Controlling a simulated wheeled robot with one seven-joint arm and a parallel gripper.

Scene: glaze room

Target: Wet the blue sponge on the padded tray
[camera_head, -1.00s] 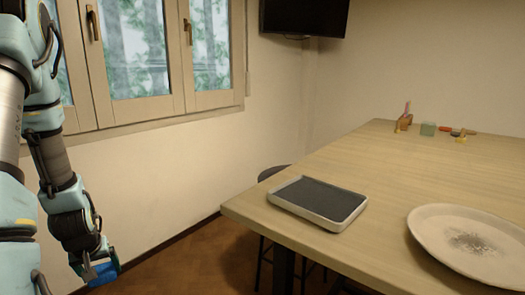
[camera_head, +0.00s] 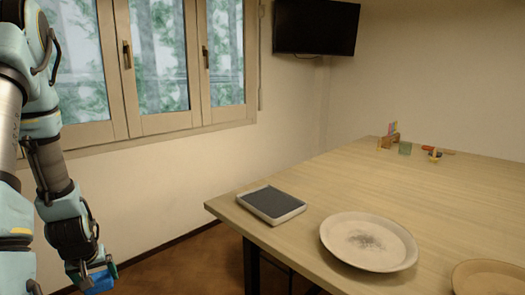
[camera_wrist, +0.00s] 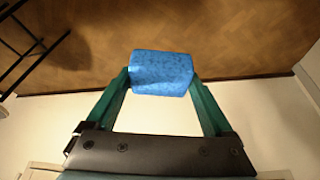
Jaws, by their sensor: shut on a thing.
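My gripper (camera_wrist: 161,80) is shut on the blue sponge (camera_wrist: 161,70), which sits between the two green fingertips in the wrist view. In the head view my gripper (camera_head: 98,273) hangs low at the left, away from the table, with the sponge (camera_head: 99,283) at its end. The padded tray (camera_head: 249,207) lies on the table's near left corner. It has a pale rim and a dark grey pad, and nothing lies on it.
The wooden table (camera_head: 330,180) fills the right side. A round pale dish (camera_head: 340,254) with grey specks stands right of the tray, and another round dish (camera_head: 470,288) is cut off at the lower right. Small coloured things (camera_head: 405,148) stand at the back. The wall and windows are at left.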

